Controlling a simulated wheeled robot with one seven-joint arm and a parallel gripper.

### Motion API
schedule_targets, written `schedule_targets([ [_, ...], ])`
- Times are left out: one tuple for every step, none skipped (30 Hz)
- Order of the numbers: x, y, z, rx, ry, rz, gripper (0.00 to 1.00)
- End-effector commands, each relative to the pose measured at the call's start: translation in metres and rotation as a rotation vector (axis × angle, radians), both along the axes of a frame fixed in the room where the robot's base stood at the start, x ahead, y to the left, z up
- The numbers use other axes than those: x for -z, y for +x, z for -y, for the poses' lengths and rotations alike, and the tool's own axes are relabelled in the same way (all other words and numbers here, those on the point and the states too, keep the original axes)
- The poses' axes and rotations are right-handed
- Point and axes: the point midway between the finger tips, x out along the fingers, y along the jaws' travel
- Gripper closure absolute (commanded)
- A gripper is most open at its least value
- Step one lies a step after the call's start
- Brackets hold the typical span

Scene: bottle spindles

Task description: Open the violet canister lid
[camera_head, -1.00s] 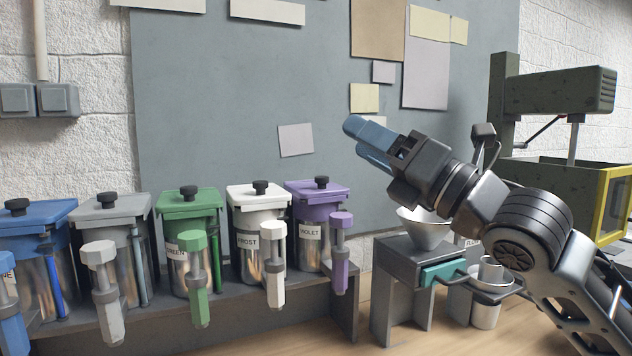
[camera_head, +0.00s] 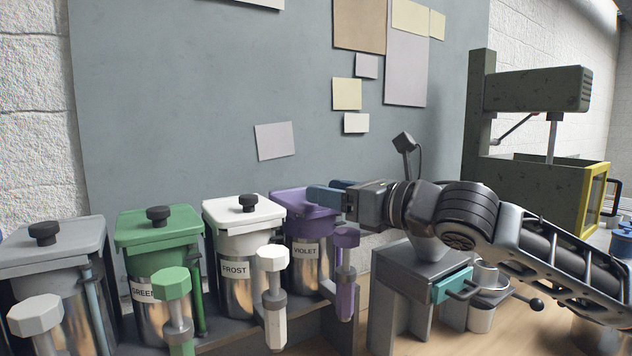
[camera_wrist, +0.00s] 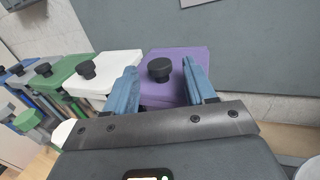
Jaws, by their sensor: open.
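The violet canister (camera_head: 308,257) stands at the right end of the row, labelled VIOLET, with its violet lid (camera_head: 287,200) shut on top. In the wrist view the violet lid (camera_wrist: 172,92) carries a round black knob (camera_wrist: 159,69). My gripper (camera_head: 318,192) is level with the lid at its right side and hides the knob in the head view. In the wrist view my gripper (camera_wrist: 159,75) is open, with one blue finger on each side of the knob. The fingers look apart from the knob. A violet spindle (camera_head: 346,270) hangs in front of the canister.
The white FROST canister (camera_head: 238,250) stands close on the left, then the green (camera_head: 150,280) and grey (camera_head: 55,300) ones. A grey stand with a funnel and a teal drawer (camera_head: 452,285) is on the right, below my arm. A green press (camera_head: 535,90) stands behind.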

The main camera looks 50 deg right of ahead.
Motion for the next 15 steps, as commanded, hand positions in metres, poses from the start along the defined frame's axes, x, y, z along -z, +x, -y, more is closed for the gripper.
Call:
schedule_targets([
  [-0.003, 0.008, -0.002, -0.002, 0.004, -0.001, 0.45],
  [-0.003, 0.012, -0.002, -0.002, 0.003, 0.0, 0.45],
  [-0.003, 0.017, -0.001, -0.001, 0.003, 0.0, 0.45],
  [-0.003, 0.02, -0.001, -0.002, 0.003, 0.001, 0.45],
  [-0.003, 0.023, -0.001, -0.001, 0.003, 0.001, 0.45],
  [-0.002, 0.026, -0.001, 0.0, 0.002, 0.001, 0.45],
  [-0.002, 0.028, -0.001, 0.0, 0.001, 0.001, 0.45],
  [-0.001, 0.03, -0.001, 0.0, 0.001, 0.001, 0.45],
  [-0.001, 0.031, -0.001, 0.0, 0.0, 0.001, 0.45],
  [-0.001, 0.032, -0.001, 0.0, 0.0, 0.001, 0.45],
  [0.0, 0.032, -0.001, 0.0, 0.0, 0.001, 0.45],
  [0.0, 0.032, -0.001, 0.0, 0.0, 0.001, 0.45],
  [0.0, 0.033, -0.001, 0.0, 0.0, 0.001, 0.45],
  [0.0, 0.033, -0.001, 0.0, 0.0, 0.001, 0.45],
  [0.0, 0.032, -0.001, 0.0, 0.0, 0.001, 0.45],
])
